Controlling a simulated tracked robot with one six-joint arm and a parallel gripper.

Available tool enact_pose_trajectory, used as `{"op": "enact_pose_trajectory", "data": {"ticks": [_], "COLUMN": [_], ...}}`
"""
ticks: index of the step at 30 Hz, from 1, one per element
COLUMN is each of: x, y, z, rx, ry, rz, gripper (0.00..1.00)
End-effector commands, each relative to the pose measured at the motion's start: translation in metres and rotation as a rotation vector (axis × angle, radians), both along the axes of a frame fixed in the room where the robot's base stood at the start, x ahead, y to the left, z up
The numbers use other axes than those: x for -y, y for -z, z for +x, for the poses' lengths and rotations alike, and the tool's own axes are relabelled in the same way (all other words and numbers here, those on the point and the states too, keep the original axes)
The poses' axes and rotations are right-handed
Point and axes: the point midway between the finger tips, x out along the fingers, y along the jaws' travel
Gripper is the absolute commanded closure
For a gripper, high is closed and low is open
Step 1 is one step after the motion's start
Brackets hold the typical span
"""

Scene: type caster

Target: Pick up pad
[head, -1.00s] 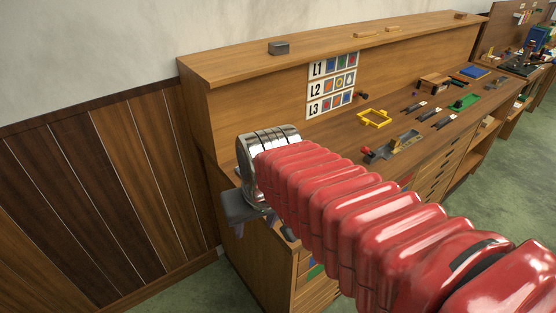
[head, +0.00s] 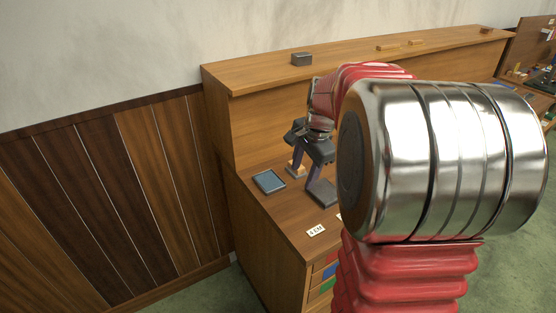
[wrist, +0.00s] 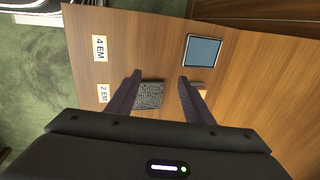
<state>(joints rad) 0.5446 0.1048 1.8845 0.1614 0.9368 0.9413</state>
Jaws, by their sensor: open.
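A flat square pad (head: 268,181) with a blue-grey top and dark rim lies on the bench near its left end. In the wrist view the pad (wrist: 203,51) lies beyond the fingertips and to the right. My gripper (head: 304,178) is open and points down over the bench, to the right of the pad in the head view. In the wrist view nothing is held between the fingers of my gripper (wrist: 160,78). A grey textured block (wrist: 149,95) shows between them, nearer the left finger. I cannot tell the fingertips' height above the bench.
A small wooden piece (wrist: 202,91) is partly hidden by the right finger. Labels "4 EM" (wrist: 100,48) and "2 EM" (wrist: 103,94) lie on the left. A dark block (head: 302,59) sits on the upper ledge. Bare wood surrounds the pad. My arm hides most of the bench.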

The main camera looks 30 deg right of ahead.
Motion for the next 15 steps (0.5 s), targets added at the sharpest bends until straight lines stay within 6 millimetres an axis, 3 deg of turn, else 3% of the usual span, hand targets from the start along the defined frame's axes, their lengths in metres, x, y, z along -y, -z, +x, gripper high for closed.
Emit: {"op": "enact_pose_trajectory", "data": {"ticks": [9,15], "x": [0.053,0.070], "y": [0.004,-0.004], "z": [0.037,0.059], "rx": [0.030,0.060], "ry": [0.505,0.793], "rz": [0.154,0.251], "gripper": [0.53,0.53]}}
